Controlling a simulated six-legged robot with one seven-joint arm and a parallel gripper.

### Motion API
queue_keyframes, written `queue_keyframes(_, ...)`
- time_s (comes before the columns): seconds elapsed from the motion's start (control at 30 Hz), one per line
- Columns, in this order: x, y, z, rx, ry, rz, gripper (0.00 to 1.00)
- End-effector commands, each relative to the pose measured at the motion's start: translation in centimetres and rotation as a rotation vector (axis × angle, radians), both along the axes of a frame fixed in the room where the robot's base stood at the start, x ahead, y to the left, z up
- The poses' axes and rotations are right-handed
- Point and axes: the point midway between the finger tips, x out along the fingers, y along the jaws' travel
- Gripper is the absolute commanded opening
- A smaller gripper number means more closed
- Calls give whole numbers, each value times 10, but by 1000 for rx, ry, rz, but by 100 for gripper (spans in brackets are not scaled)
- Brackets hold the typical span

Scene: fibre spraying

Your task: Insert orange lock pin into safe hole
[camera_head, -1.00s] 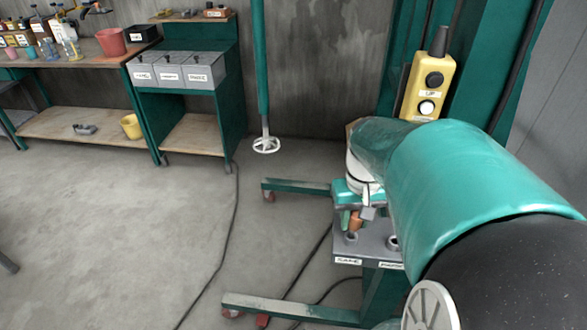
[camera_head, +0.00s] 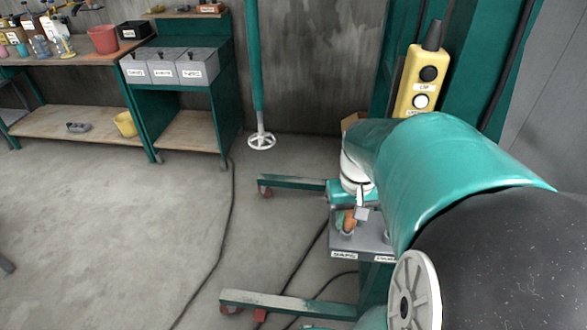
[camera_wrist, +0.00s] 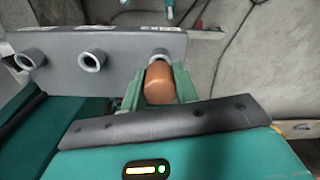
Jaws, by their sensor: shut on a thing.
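The orange lock pin (camera_wrist: 158,84) is between the green fingers of my gripper (camera_wrist: 160,90) in the wrist view. The gripper is shut on it. The pin's far end lies right by a round metal hole collar (camera_wrist: 160,55) on the grey plate (camera_wrist: 120,45); I cannot tell whether its tip is in it. In the head view the pin (camera_head: 349,221) shows at my gripper (camera_head: 346,218), just above the left part of the grey plate (camera_head: 362,240). The plate's left label (camera_head: 343,254) is too blurred to read. My arm hides part of the plate.
Two other collars, the middle one (camera_wrist: 92,60) and the left one (camera_wrist: 30,58), are empty in the wrist view. A yellow button pendant (camera_head: 422,80) hangs behind my arm. Green stand legs (camera_head: 290,304) and cables cross the floor. A workbench (camera_head: 85,55) stands far left.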

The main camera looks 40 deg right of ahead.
Motion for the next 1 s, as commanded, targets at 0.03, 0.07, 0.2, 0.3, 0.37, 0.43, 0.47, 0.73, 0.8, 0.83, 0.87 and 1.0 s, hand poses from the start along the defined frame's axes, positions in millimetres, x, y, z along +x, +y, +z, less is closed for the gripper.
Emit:
queue_keyframes(0.03,0,0,-1,0,0,0,6)
queue_keyframes(0.07,0,0,-2,0,0,0,6)
queue_keyframes(0.2,0,0,-5,0,0,0,6)
queue_keyframes(0.3,0,0,-7,0,0,0,6)
queue_keyframes(0.37,0,0,-8,0,0,0,6)
queue_keyframes(0.43,0,0,-10,0,0,0,6)
queue_keyframes(0.47,0,0,-11,-1,-1,0,6)
queue_keyframes(0.73,0,0,-17,1,1,0,6)
queue_keyframes(0.8,0,0,-19,1,1,0,6)
queue_keyframes(0.83,0,0,-19,1,1,0,6)
queue_keyframes(0.87,0,0,-19,1,1,0,31)
queue_keyframes(1.0,0,0,-19,0,0,0,55)
